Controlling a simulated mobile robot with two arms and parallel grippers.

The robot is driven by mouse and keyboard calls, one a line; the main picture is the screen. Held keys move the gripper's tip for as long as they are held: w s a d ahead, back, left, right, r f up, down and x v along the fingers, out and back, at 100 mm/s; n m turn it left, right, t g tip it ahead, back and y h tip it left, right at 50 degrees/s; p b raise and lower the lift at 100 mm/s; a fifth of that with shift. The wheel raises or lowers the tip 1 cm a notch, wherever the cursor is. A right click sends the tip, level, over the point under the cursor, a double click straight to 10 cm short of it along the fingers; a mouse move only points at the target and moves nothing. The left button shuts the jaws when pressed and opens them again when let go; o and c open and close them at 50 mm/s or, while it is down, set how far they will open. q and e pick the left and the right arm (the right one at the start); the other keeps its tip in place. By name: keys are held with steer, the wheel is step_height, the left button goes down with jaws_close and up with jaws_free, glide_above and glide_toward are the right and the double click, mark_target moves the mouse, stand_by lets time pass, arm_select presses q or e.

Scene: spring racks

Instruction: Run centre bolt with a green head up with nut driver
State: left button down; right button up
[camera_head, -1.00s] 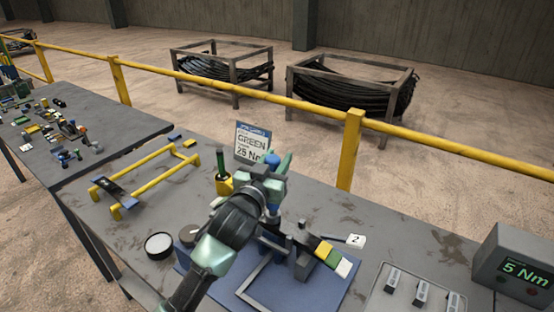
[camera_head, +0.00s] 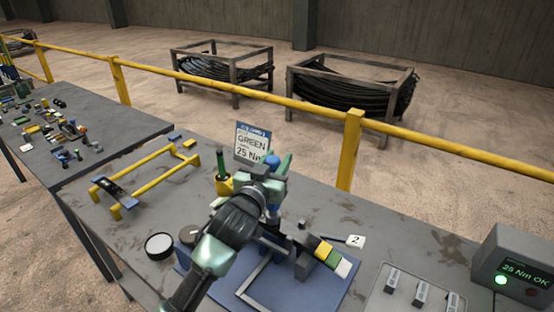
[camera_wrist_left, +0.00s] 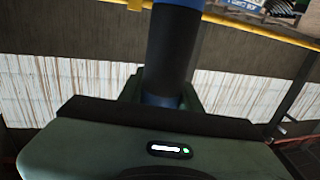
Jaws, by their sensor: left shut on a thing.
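My left gripper (camera_head: 275,168) is shut on the nut driver (camera_head: 272,160), whose blue top shows between the fingers in the head view. In the left wrist view the driver's dark shaft (camera_wrist_left: 172,50) with blue bands stands between my jaws. The driver is over the blue fixture plate (camera_head: 330,295) with its dark clamp blocks. The centre bolt and its green head are hidden behind my gripper and wrist. A sign card (camera_head: 253,141) reads GREEN 25 Nm. The torque display (camera_head: 520,270) reads 25 Nm OK with a green lamp lit. My right gripper is not in view.
A yellow holder with a green-handled tool (camera_head: 221,170) stands behind. A yellow rack (camera_head: 145,180) is at left. A tray (camera_head: 415,290) holds several labelled pieces.

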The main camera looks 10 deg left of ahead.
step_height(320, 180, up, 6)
steer(key=p, duration=0.6)
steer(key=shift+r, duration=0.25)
stand_by(1.0)
